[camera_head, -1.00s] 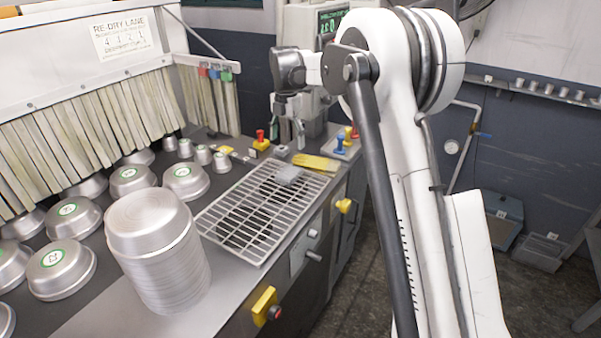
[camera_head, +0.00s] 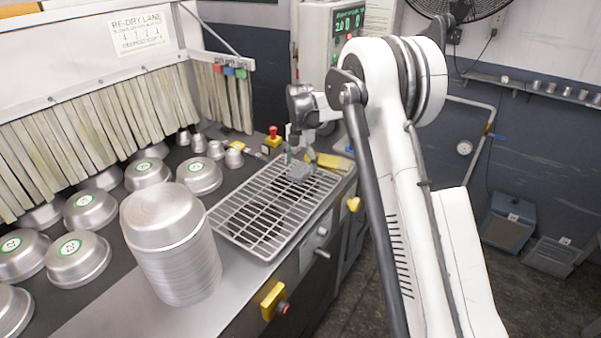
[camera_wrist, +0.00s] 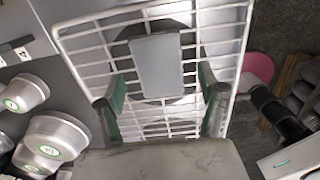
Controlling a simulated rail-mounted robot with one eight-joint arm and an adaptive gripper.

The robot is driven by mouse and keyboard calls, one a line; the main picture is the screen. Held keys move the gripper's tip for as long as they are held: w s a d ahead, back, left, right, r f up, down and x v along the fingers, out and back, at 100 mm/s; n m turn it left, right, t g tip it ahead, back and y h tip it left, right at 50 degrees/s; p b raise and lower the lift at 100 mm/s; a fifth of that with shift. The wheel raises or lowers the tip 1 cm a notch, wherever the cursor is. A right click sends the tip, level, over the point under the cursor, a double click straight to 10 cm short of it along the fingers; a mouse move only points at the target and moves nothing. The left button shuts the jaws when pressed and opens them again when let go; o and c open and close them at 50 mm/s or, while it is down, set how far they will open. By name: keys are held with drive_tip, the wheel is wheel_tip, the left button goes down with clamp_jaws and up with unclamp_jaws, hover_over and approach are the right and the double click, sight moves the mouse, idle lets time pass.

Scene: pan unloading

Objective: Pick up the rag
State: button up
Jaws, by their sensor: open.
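The rag is a small grey folded cloth (camera_head: 300,172) lying on the far part of the white wire rack (camera_head: 236,239). In the wrist view the rag shows as a flat grey rectangle (camera_wrist: 157,66) on the rack bars. My gripper (camera_wrist: 161,92) is open, with a green-padded finger toward each side and the rag ahead between them in the picture. In the head view my gripper (camera_head: 299,158) is low over the rag, partly overlapping it. I cannot tell whether the fingers touch the rag or the rack.
A tall stack of metal pans (camera_head: 170,245) stands left of the rack. Several upturned pans with green labels sit further left, by a strip curtain (camera_head: 100,130). A red-topped button (camera_head: 273,134) and a yellow item (camera_head: 322,160) are near the rack's far end.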

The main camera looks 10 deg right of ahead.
sight(301, 169)
drive_tip(key=shift+f, duration=1.5)
drive_tip(key=c, duration=1.3)
drive_tip(key=shift+r, duration=0.5)
drive_tip(key=r, duration=0.2)
drive_tip(key=a+r, duration=0.1)
drive_tip(key=shift+s+a+r+b, duration=0.1)
drive_tip(key=shift+s+r+b, duration=0.15)
drive_tip(key=shift+r+b, duration=0.15)
drive_tip(key=s+a+r, duration=0.1)
drive_tip(key=a+r, duration=0.1)
drive_tip(key=a, duration=0.1)
drive_tip(key=s+a+r+b, duration=0.1)
drive_tip(key=s+a+r, duration=0.1)
drive_tip(key=a, duration=0.1)
drive_tip(key=s+a+r, duration=0.2)
drive_tip(key=a, duration=0.1)
drive_tip(key=shift+r, duration=0.15)
